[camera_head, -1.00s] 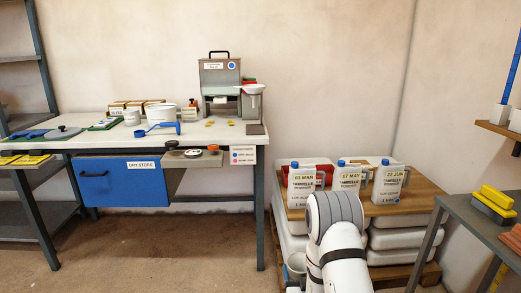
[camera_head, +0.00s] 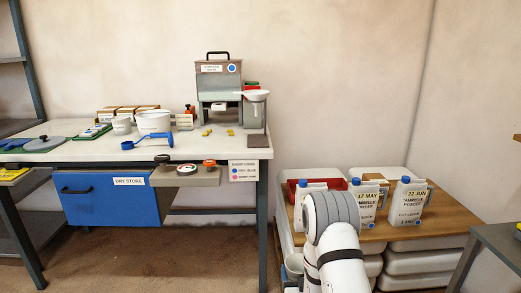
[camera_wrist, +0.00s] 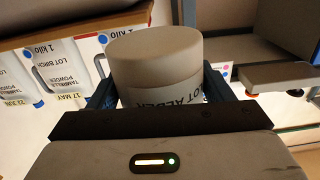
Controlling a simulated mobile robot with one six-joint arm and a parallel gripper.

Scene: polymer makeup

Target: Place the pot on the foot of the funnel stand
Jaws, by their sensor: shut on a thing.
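My gripper (camera_wrist: 160,90) is shut on a pale grey round pot (camera_wrist: 155,52) with dark lettering on its side, seen in the wrist view. A dark finger stands on each side of the pot. In the head view, the gripper and pot cannot be made out clearly around my white arm. The funnel stand (camera_head: 255,110) is at the right end of the bench, with a white funnel (camera_head: 256,94) on top. Its dark flat foot (camera_head: 257,142) lies at the bench's front right and looks bare. The held pot is well away from it.
A grey hopper machine (camera_head: 218,78) stands left of the funnel stand. A white tub (camera_head: 153,122) and blue scoop (camera_head: 148,138) are on the bench (camera_head: 220,148). Labelled jugs (camera_head: 409,203) stand on a low stack at right. Floor before the bench is clear.

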